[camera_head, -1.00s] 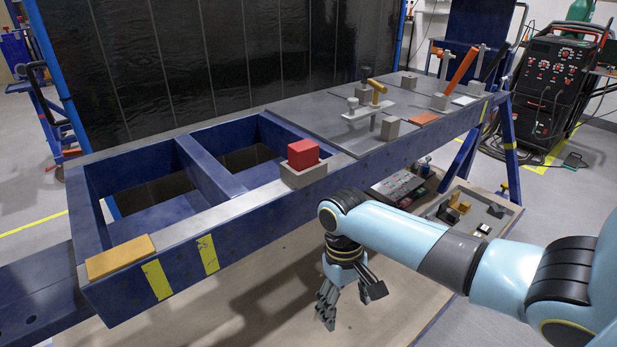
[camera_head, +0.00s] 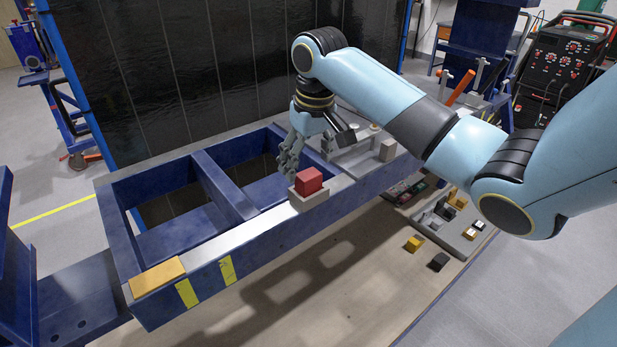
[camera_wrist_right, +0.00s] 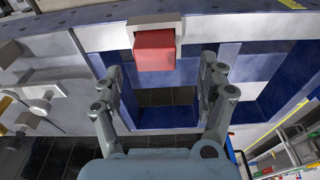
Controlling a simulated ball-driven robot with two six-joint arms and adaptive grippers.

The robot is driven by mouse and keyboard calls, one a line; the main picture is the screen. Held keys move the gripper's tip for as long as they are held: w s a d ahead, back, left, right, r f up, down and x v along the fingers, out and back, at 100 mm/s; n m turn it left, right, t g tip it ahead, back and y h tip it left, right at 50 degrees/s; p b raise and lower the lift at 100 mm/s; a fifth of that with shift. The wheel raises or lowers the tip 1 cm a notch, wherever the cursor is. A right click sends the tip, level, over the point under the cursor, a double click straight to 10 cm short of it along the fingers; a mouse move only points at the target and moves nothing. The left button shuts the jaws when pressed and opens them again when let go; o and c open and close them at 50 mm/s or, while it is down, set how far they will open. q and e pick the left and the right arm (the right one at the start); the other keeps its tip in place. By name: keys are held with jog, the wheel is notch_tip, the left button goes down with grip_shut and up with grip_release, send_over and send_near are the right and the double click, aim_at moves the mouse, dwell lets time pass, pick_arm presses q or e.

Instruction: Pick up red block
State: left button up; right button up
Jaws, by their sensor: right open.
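The red block (camera_head: 308,180) sits in a small grey open holder (camera_head: 309,200) on the near rail of the blue jig frame (camera_head: 250,243). My right gripper (camera_head: 308,160) hangs just above and behind the block, fingers pointing down and spread open. In the right wrist view the red block (camera_wrist_right: 155,50) lies ahead of the open fingers, roughly between their lines and nearer the left finger. Nothing is between the fingertips (camera_wrist_right: 160,75). My left gripper does not show.
An orange-yellow plate (camera_head: 157,277) lies on the jig's near left corner. Grey clamps and blocks (camera_head: 387,150) stand on the plate right of the gripper. A parts tray (camera_head: 460,238) lies below the jig at right. The two frame openings left of the block are empty.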

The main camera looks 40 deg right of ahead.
aim_at(309, 173)
jog(key=f, duration=0.3)
jog(key=f+p, duration=0.1)
jog(key=shift+w+d+f, duration=0.2)
jog(key=shift+d, duration=0.1)
jog(key=c, duration=1.5)
grip_shut()
jog(key=shift+r, duration=0.15)
